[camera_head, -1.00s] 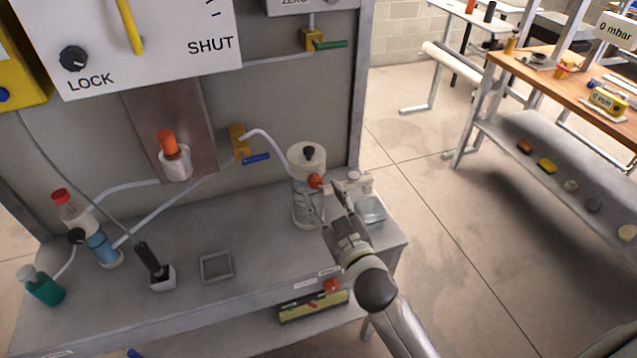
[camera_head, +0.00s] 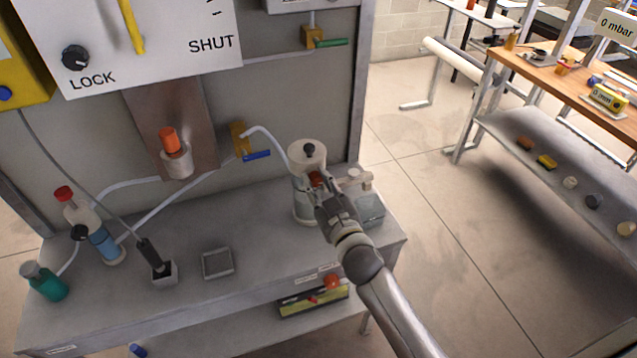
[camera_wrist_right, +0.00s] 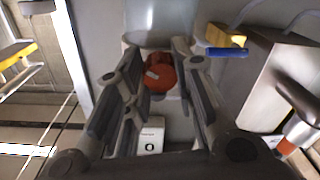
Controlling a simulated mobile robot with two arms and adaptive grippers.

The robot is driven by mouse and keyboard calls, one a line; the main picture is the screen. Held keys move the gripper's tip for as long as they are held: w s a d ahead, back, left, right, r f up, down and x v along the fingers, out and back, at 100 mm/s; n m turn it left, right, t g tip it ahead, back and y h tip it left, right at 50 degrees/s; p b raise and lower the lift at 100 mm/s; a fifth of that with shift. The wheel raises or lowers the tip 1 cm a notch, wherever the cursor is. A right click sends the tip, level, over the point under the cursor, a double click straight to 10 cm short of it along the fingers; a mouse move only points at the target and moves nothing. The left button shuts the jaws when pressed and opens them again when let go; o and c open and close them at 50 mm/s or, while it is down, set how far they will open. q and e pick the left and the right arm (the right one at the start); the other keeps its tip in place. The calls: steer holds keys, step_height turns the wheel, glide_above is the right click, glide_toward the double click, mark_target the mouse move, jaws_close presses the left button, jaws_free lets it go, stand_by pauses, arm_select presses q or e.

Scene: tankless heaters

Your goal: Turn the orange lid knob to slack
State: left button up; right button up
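A clear jar (camera_head: 304,203) with a white lid stands at the right end of the bench, a black knob (camera_head: 309,150) on top. The orange-red lid knob (camera_head: 316,178) sticks out of the lid's side and is partly covered by my right gripper (camera_head: 322,190). In the right wrist view the knob (camera_wrist_right: 160,76) lies between the tips of my right gripper (camera_wrist_right: 158,72). The fingers are apart, with narrow gaps beside the knob; I cannot tell if either touches it. My left gripper is not in view.
A blue-handled valve (camera_head: 257,156) and an orange-topped fitting (camera_head: 169,140) are on the back panel left of the jar. A clear container (camera_head: 371,210) stands close on the right of my gripper. A square grey tray (camera_head: 217,263) lies on the bench.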

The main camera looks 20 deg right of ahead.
jaws_close()
steer(key=shift+n, duration=0.3)
steer(key=n+p, duration=0.1)
steer(key=n, duration=0.2)
steer(key=shift+r+n, duration=0.1)
steer(key=shift+n, duration=0.2)
steer(key=n+p, duration=0.1)
steer(key=n, duration=0.5)
steer(key=n+p, duration=0.1)
steer(key=n, duration=0.4)
steer(key=shift+h, duration=0.3)
steer(key=n, duration=0.5)
steer(key=shift+a+n+p, duration=0.1)
steer(key=shift+n+p, duration=0.2)
steer(key=shift+p, duration=0.05)
